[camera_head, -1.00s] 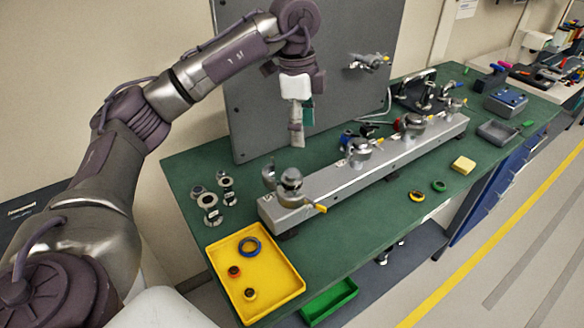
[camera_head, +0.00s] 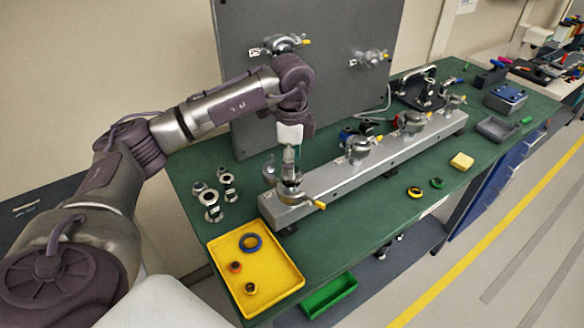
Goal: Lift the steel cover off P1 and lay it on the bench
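A long grey rail (camera_head: 330,188) lies along the green bench (camera_head: 375,215) and carries several steel ports with clamps. The nearest port (camera_head: 289,188), at the rail's left end, has a round steel top and a yellow-handled clamp (camera_head: 318,204). I cannot read the port labels, so I cannot confirm which one is P1. My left gripper (camera_head: 288,163) points straight down over this nearest port, its fingertips at or just above the steel top. It hides part of that top. Whether the fingers touch or grip it is too small to tell. My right gripper is out of view.
A yellow tray (camera_head: 223,276) holding rings stands at the bench's near-left corner. Several steel fittings (camera_head: 212,198) stand left of the rail. A grey upright panel (camera_head: 345,100) with two clamped ports rises behind. Bare bench lies in front of the rail, near two small rings (camera_head: 416,192).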

